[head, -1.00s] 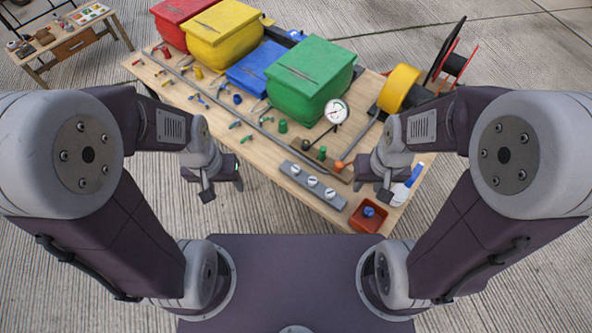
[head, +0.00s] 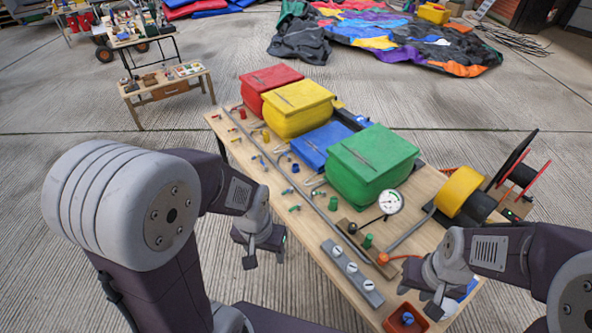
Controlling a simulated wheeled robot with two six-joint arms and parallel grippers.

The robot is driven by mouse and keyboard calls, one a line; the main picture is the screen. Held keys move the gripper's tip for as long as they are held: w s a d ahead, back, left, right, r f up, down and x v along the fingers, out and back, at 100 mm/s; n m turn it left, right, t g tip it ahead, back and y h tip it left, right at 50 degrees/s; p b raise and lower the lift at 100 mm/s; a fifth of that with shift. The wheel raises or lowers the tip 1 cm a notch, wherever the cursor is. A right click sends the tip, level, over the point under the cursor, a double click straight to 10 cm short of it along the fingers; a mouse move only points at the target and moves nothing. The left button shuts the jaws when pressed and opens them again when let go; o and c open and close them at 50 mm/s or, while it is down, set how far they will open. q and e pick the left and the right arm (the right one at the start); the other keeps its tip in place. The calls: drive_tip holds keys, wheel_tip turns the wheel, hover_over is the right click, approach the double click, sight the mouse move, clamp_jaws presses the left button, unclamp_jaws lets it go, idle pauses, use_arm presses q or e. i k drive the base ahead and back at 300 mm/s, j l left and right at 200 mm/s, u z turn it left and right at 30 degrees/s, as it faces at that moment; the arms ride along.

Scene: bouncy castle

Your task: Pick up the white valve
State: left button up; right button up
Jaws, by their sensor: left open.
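No separate white valve can be clearly made out. The nearest match is a grey strip (head: 345,283) on the workbench, with three round white-faced fittings, one of them the middle fitting (head: 351,267). I cannot tell whether these are valves. My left gripper (head: 264,257) hangs open and empty, left of the strip near the bench's front edge. My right gripper (head: 434,293) is over the bench's right end, right of the strip. Its fingers are too unclear to tell open from shut. It partly hides a white and blue bottle (head: 442,309).
Another table (head: 168,92) stands behind left.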

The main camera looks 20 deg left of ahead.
sight(338, 250)
drive_tip(key=i+j+z, duration=0.1)
drive_tip(key=z, duration=0.35)
drive_tip(key=j+z, duration=0.55)
drive_tip(key=z, duration=0.3)
drive_tip(key=j+z, duration=0.3)
drive_tip(key=z, duration=0.15)
